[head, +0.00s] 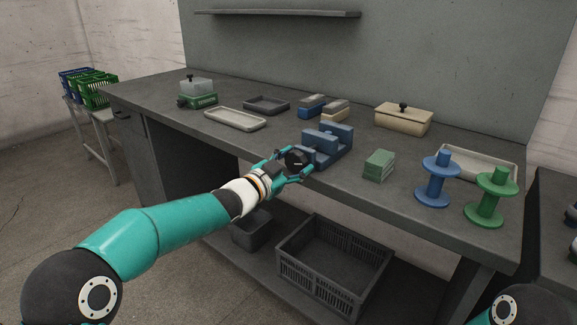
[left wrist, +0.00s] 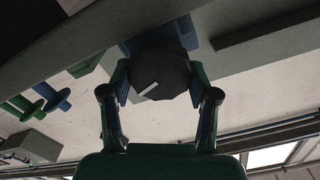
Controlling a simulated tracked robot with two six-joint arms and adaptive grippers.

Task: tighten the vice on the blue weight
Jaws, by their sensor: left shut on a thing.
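A blue vice (head: 340,136) stands near the front edge of the workbench (head: 240,137). Its dark round knob (head: 294,159) faces the front left. My left gripper (head: 292,164) is shut on this knob, with a teal finger on either side. In the left wrist view the knob (left wrist: 160,72), with a pale mark on its face, sits between the fingers, and part of the blue vice (left wrist: 186,32) shows behind it. I cannot clearly make out a separate blue weight between the vice jaws. My right gripper is out of view.
A green block stack (head: 379,165), a blue spool (head: 437,181) and a green spool (head: 491,197) stand right of the vice. Blue and tan blocks (head: 335,111) and a beige lidded box (head: 403,118) lie behind. A pale tray (head: 235,119) lies left. A dark crate (head: 333,265) is below.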

